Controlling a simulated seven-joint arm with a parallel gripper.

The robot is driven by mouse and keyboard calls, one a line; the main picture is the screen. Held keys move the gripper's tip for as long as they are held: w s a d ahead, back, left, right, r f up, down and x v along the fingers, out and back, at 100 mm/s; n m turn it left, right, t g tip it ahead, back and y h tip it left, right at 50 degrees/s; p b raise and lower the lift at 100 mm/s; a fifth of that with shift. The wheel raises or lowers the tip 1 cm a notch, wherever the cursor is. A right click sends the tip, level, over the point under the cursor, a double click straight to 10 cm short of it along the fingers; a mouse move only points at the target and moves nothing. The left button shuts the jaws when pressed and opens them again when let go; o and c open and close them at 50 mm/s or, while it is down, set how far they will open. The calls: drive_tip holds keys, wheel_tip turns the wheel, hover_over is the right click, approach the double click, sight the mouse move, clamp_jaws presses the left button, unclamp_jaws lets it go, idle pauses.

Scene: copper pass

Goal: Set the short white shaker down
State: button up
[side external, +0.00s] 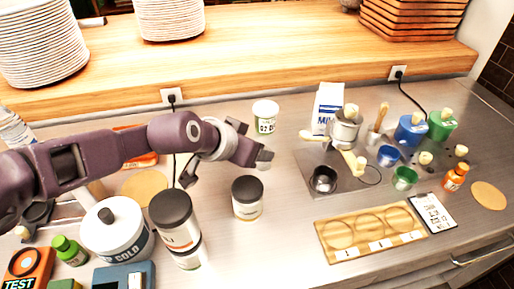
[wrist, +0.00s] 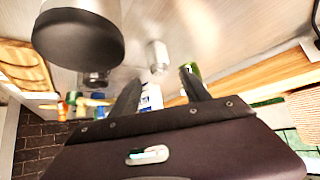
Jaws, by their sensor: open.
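My gripper (side external: 226,168) is open, and nothing shows between its fingers in the side view. It also shows in the wrist view (wrist: 160,78), fingers apart. A short white jar with a dark lid (side external: 247,199), possibly the short white shaker, stands upright on the counter just below the gripper in the picture, apart from the fingers. A large dark lid (wrist: 78,40) fills the upper left of the wrist view; I cannot tell which jar it belongs to. A small pale cylinder (wrist: 157,57) shows beyond the fingertips in the wrist view, blurred.
A taller dark-lidded jar (side external: 177,228) and a white pot (side external: 117,232) stand left. A green-labelled tub (side external: 265,117) stands behind the gripper. A wooden three-ring board (side external: 326,244), a milk carton (side external: 327,100) and several cups are right. Counter around the short jar is mostly clear.

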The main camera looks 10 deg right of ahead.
wheel_tip(320, 180, up, 8)
drive_tip(key=w+a+r+n, duration=0.2)
drive_tip(key=a+r, duration=0.5)
drive_tip(key=a, duration=0.5)
drive_tip(key=s+a+r+n+y, duration=0.15)
drive_tip(key=a+r, duration=0.25)
drive_tip(key=a, duration=0.5)
drive_tip(key=s+a+r+n+y, duration=0.1)
drive_tip(key=s+a+r+n, duration=0.2)
drive_tip(key=a, duration=0.6)
drive_tip(key=s+a+r+y, duration=0.1)
drive_tip(key=s+a+r, duration=0.1)
drive_tip(key=s+a, duration=1.15)
drive_tip(key=s+a+f+n+y, duration=0.1)
drive_tip(key=s+a+f, duration=0.2)
drive_tip(key=s, duration=0.5)
drive_tip(key=s+a+f+n+y, duration=0.1)
drive_tip(key=s+a+f+y, duration=0.1)
drive_tip(key=s+f, duration=0.3)
drive_tip(key=s+a, duration=0.1)
drive_tip(key=s, duration=0.2)
drive_tip(key=shift+s+a+g, duration=0.2)
drive_tip(key=shift+a+g, duration=0.2)
